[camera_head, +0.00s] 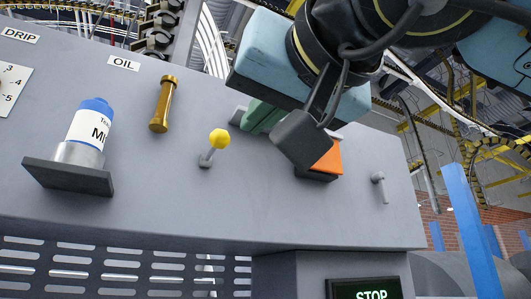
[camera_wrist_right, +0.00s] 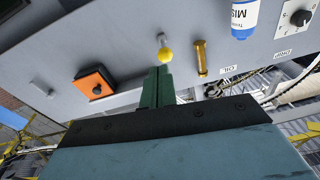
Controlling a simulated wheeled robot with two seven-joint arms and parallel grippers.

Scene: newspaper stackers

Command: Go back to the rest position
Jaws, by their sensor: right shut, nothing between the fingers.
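My right gripper (camera_head: 254,116) comes in from the top right in the head view. Its green fingers are partly hidden behind its blue body and black wrist camera. In the right wrist view the right gripper (camera_wrist_right: 158,72) has its two green fingers together, with nothing held. A lever with a yellow knob (camera_head: 219,139) stands on the grey panel (camera_head: 180,200), beside the fingertips. The yellow knob (camera_wrist_right: 166,55) appears just beyond the fingertips in the wrist view; I cannot tell if they touch. My left gripper is not in view.
A blue and white bottle (camera_head: 91,126) sits in a holder at the left, near a brass cylinder (camera_head: 162,104). An orange block (camera_head: 330,158) is partly behind my right wrist. A small grey lever (camera_head: 379,187) is to its right. A STOP display (camera_head: 367,291) is below.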

